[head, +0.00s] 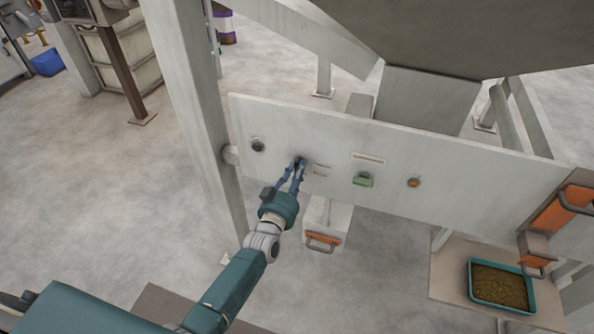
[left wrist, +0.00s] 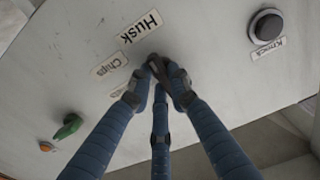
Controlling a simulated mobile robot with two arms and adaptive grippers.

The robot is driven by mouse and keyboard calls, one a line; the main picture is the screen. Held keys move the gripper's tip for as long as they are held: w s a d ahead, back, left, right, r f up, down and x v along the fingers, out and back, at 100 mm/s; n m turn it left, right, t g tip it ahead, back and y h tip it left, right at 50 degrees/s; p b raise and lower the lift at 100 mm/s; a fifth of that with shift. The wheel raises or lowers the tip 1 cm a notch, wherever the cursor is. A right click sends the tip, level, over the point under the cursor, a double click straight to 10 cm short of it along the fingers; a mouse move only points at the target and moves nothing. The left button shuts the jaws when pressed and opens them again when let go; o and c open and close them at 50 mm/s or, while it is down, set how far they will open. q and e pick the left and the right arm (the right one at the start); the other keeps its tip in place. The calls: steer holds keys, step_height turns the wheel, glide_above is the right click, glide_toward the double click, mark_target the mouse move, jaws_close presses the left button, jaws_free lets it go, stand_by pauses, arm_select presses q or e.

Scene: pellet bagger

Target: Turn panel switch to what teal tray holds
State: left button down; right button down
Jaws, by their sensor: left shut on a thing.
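My left gripper (head: 299,165) is at the pale panel (head: 460,190), its blue fingers closed around the dark panel switch (left wrist: 156,64). The fingers largely hide the switch, so I cannot tell which label it points to. In the left wrist view, the gripper (left wrist: 165,75) has a "Husk" label (left wrist: 139,27), a "Chips" label (left wrist: 108,65) and a third, partly hidden label (left wrist: 119,90) beside it. The teal tray (head: 471,284) stands at the lower right in the head view, filled with brown, fine-grained loose material. My right gripper is not in view.
A black round button (head: 258,145) is left of the switch. A green knob (head: 363,180) and an orange button (head: 414,183) are to its right. A pale box with an orange handle (head: 322,241) is below the panel. A frame post (head: 195,110) stands left.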

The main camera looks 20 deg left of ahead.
arm_select(q)
steer(key=c, duration=1.6)
jaws_free()
steer(key=s, duration=1.2)
steer(key=shift+a, duration=0.2)
steer(key=shift+f, duration=0.1)
steer(key=s+f+g+b, duration=0.1)
steer(key=s+f+g, duration=0.2)
steer(key=s+f, duration=0.55)
steer(key=s+d+f+m+g+b, duration=0.1)
steer(key=s+f+g, duration=0.2)
steer(key=f, duration=1.1)
steer(key=s+f+g+b, duration=0.15)
steer(key=s+f, duration=0.35)
steer(key=f, duration=0.6)
steer(key=s+a+f+g, duration=0.1)
steer(key=s+f+g, duration=0.2)
steer(key=s+f, duration=0.3)
steer(key=s+a+f+g+b, duration=0.1)
steer(key=s+f, duration=0.5)
steer(key=s, duration=0.9)
steer(key=s+a+f+g+b, duration=0.1)
steer(key=s+f+g, duration=0.4)
steer(key=s, duration=0.6)
steer(key=shift+a+f+m+g+y, duration=0.15)
steer(key=shift+a+f+m, duration=0.1)
steer(key=shift+a, duration=0.2)
steer(key=shift+a+f+m+g+y, duration=0.1)
steer(key=shift+a+f+m+y, duration=0.1)
steer(key=shift+a, duration=0.2)
